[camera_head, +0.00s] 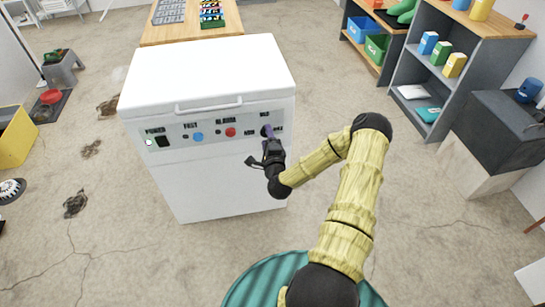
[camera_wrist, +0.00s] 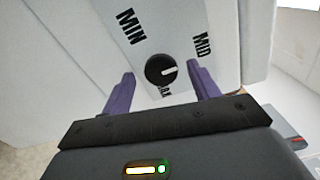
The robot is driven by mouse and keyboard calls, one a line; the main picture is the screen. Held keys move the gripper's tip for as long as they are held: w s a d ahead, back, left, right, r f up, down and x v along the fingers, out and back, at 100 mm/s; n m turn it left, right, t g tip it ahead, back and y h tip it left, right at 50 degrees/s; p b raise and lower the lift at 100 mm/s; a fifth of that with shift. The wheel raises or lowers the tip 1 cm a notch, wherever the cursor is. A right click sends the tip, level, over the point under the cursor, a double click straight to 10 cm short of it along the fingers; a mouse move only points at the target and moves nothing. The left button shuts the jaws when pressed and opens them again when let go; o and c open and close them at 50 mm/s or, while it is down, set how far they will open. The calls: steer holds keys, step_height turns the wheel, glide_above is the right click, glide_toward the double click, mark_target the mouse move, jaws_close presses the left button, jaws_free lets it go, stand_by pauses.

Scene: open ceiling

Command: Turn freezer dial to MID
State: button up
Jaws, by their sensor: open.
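The white freezer (camera_head: 205,75) stands in front of me with its lid shut. Its black dial (camera_wrist: 160,70) is at the right end of the control panel; in the head view my gripper largely covers it. In the wrist view, MIN is at the dial's upper left, MID at its upper right, and MAX just below, partly hidden. The dial's white mark points right, slightly below the MID label. My gripper (camera_wrist: 162,88) is open, its purple fingers on either side of the dial with gaps. It also shows at the panel in the head view (camera_head: 268,142).
Shelves (camera_head: 472,50) stand at right. The floor in front is clear.

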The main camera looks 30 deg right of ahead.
steer(key=p+v, duration=0.1)
steer(key=v, duration=1.5)
steer(key=shift+s, duration=0.35)
